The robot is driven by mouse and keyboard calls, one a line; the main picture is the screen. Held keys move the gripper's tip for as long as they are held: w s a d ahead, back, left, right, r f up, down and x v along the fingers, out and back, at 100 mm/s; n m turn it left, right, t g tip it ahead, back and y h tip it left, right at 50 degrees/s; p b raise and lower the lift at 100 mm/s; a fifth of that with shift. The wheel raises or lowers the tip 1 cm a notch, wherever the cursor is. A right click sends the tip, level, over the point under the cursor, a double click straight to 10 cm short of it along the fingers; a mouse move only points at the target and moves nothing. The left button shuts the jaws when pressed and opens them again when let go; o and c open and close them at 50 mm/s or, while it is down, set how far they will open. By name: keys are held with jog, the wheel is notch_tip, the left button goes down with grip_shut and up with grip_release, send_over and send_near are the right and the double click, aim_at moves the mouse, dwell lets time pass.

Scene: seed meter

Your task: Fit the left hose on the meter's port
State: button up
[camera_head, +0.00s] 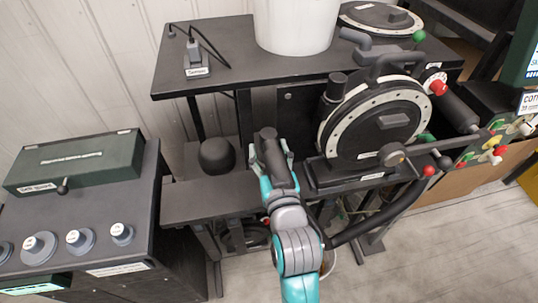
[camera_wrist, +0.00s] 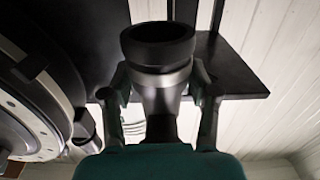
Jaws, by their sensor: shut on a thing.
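My gripper (camera_head: 270,160) is shut on the end of a black hose (camera_head: 280,168), in front of the bench and left of the meter. In the wrist view my gripper (camera_wrist: 160,78) has a finger on each side of the hose's wide dark cuff (camera_wrist: 158,48), whose round mouth faces up and away. The seed meter (camera_head: 375,122) is a black round housing with a pale ring. It also shows at the left edge of the wrist view (camera_wrist: 28,118). A short upright black stub (camera_head: 335,88), perhaps the port, stands at the meter's upper left. The held hose is apart from it.
A black dome (camera_head: 217,155) stands on the lower shelf (camera_head: 205,198), left of my gripper. A white bucket (camera_head: 296,25) stands on the upper shelf (camera_head: 235,65). Another black hose (camera_head: 400,203) sags below the meter. A green box (camera_head: 75,160) sits on the left cabinet.

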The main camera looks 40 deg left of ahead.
aim_at(270, 139)
jog(key=shift+r, duration=2.15)
jog(key=shift+w+f, duration=0.1)
